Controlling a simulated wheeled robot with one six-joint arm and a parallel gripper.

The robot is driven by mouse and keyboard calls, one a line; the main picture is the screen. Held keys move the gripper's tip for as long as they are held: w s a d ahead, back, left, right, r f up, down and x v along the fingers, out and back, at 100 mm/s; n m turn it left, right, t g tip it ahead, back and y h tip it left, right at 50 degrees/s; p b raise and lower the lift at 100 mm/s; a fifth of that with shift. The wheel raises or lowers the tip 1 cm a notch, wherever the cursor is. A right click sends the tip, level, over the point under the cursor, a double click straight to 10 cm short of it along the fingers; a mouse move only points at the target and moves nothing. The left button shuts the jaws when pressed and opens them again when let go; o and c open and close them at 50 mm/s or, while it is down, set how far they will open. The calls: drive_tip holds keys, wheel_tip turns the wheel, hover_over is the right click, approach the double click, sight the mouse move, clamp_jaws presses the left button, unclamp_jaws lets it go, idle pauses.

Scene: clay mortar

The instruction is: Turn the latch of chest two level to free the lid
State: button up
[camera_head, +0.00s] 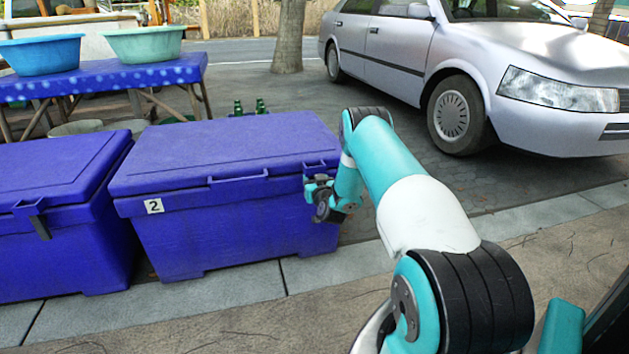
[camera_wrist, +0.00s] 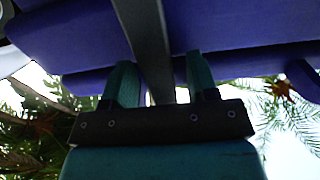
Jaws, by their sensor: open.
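Chest two (camera_head: 225,215) is a blue-purple cool box marked with a "2" label, its lid (camera_head: 220,150) down. My gripper (camera_head: 318,190) is at the right end of its front, just under the lid's edge, and hides most of the latch in the head view. In the wrist view the latch (camera_wrist: 148,40) is a dark grey bar running between the two teal fingers of my gripper (camera_wrist: 160,75). The fingers are open, one on each side of the bar, with a visible gap at each side. The bar looks close to lengthwise with the fingers, slightly tilted.
Another blue chest (camera_head: 60,255) with a hanging dark latch (camera_head: 40,226) stands close on the left. A blue table (camera_head: 110,78) with two basins is behind. A silver car (camera_head: 420,60) is parked at the back right. Paving right of chest two is free.

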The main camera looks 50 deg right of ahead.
drive_tip(key=shift+w, duration=0.1)
drive_tip(key=c, duration=0.9)
drive_tip(key=shift+m, duration=0.3)
drive_tip(key=m, duration=0.3)
drive_tip(key=shift+s+d+m+p, duration=0.2)
drive_tip(key=shift+d+m+p, duration=0.1)
drive_tip(key=shift+p, duration=0.05)
drive_tip(key=m, duration=0.4)
drive_tip(key=shift+s+d+f+m+p, duration=0.15)
drive_tip(key=shift+d+f+m+p, duration=0.1)
drive_tip(key=shift+m+p, duration=0.1)
drive_tip(key=m, duration=0.4)
drive_tip(key=f+m, duration=0.1)
drive_tip(key=m, duration=0.4)
drive_tip(key=shift+s+d+f, duration=0.15)
drive_tip(key=shift+d+f, duration=0.05)
drive_tip(key=shift+m, duration=0.25)
